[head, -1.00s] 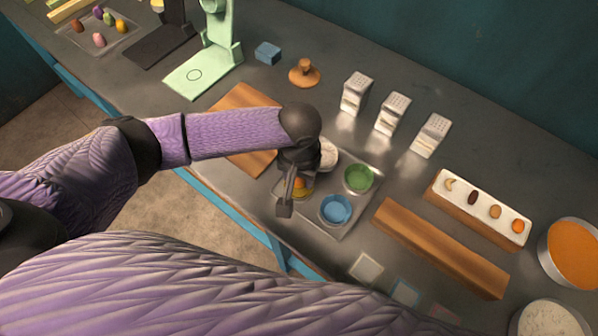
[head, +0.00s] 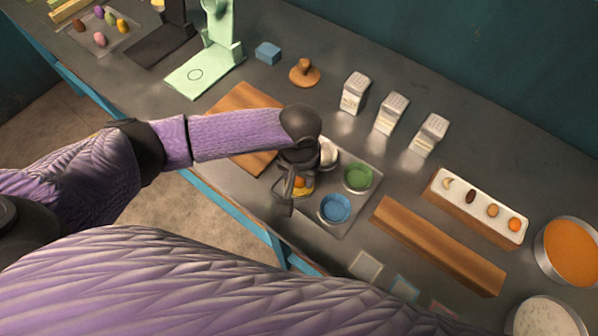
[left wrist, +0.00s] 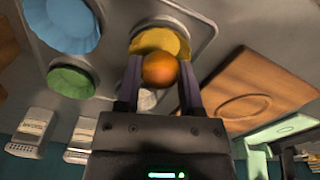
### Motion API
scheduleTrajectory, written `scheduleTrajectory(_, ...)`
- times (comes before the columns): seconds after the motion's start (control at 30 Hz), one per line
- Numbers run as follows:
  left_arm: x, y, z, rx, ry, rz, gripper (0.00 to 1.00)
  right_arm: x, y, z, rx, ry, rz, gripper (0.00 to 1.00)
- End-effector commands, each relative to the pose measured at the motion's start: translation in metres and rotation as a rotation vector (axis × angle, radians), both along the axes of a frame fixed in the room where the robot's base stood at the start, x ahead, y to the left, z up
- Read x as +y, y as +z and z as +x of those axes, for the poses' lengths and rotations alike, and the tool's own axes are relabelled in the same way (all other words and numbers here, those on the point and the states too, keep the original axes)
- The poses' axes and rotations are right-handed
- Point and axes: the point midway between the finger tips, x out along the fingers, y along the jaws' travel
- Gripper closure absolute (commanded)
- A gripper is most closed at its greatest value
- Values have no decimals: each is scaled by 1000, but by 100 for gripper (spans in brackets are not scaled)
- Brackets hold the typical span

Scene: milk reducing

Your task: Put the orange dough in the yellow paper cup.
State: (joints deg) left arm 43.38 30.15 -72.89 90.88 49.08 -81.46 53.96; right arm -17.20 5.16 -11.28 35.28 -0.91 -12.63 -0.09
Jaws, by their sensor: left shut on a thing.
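The orange dough (left wrist: 160,69) is a round ball between the two fingers of my left gripper (left wrist: 161,76), which is shut on it. The yellow paper cup (left wrist: 163,40) shows just beyond the dough in the left wrist view, partly hidden by it. In the head view, my left gripper (head: 292,190) is over the left part of the grey tray (head: 345,229). The dough (head: 299,182) shows there against the yellow cup (head: 304,192). I cannot tell how much height separates dough and cup. My right gripper is not in view.
A blue cup (head: 335,209) and a green cup (head: 357,178) share the tray; a white cup (head: 329,154) is partly hidden by my gripper. A wooden board (head: 240,98) lies left, a wooden block (head: 437,246) right. Three white shakers (head: 391,113) stand behind.

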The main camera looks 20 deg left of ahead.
Motion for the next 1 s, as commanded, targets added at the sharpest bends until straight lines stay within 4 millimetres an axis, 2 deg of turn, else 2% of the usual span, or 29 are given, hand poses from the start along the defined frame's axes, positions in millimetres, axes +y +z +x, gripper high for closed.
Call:
scheduleTrajectory(0.03, 0, 0, 0, 0, 0, 0, 45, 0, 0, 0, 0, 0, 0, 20)
scheduleTrajectory(0.2, 0, 0, 0, 0, 0, 0, 11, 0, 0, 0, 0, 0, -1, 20)
scheduleTrajectory(0.47, 0, 4, 0, -1, 0, -1, 11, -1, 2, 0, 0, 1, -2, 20)
scheduleTrajectory(0.8, 0, 84, 1, -2, 0, -2, 11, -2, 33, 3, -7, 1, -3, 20)
scheduleTrajectory(0.9, 0, 96, 1, -2, 1, 0, 11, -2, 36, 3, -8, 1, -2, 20)
scheduleTrajectory(1.0, 0, 100, 1, -1, 1, 0, 11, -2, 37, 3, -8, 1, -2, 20)
